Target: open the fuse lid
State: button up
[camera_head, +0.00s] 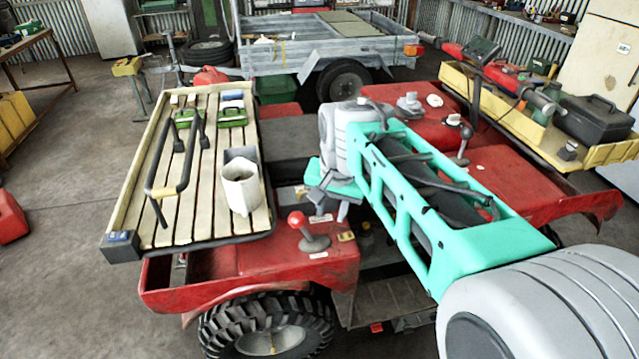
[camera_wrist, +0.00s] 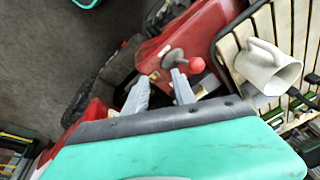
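I cannot pick out the fuse lid for certain in either view. My gripper (camera_head: 329,207) hangs over the middle of the red quad, just right of a lever with a red knob (camera_head: 297,219). In the wrist view my gripper (camera_wrist: 158,88) has its two grey fingers apart with nothing held between them. The red knob also shows there (camera_wrist: 196,65), just beyond the right fingertip. My teal arm hides much of the quad's middle and right side. The teal wrist housing covers the bottom of the wrist view.
A slatted rack (camera_head: 152,215) left of my gripper carries a white mug (camera_head: 240,187), a dark handle bar (camera_head: 184,175) and green cases (camera_head: 231,117). Another rack (camera_head: 597,152) at the right holds a black toolbox (camera_head: 594,118). A trailer (camera_head: 300,55) stands behind.

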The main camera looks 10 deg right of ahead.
jog(key=w+d+f+m, duration=0.15)
jog(key=w+m, duration=0.25)
jog(key=w, duration=0.4)
jog(key=w+f+m, duration=0.3)
jog(key=w+m, duration=0.1)
jog(key=w, duration=0.4)
jog(key=w+f+m, duration=0.3)
jog(key=w+m, duration=0.1)
jog(key=w, duration=0.4)
jog(key=shift+g, duration=0.4)
jog(key=f, duration=0.2)
jog(key=w+f, duration=0.1)
jog(key=f, duration=0.4)
jog(key=shift+w, duration=0.35)
grip_shut()
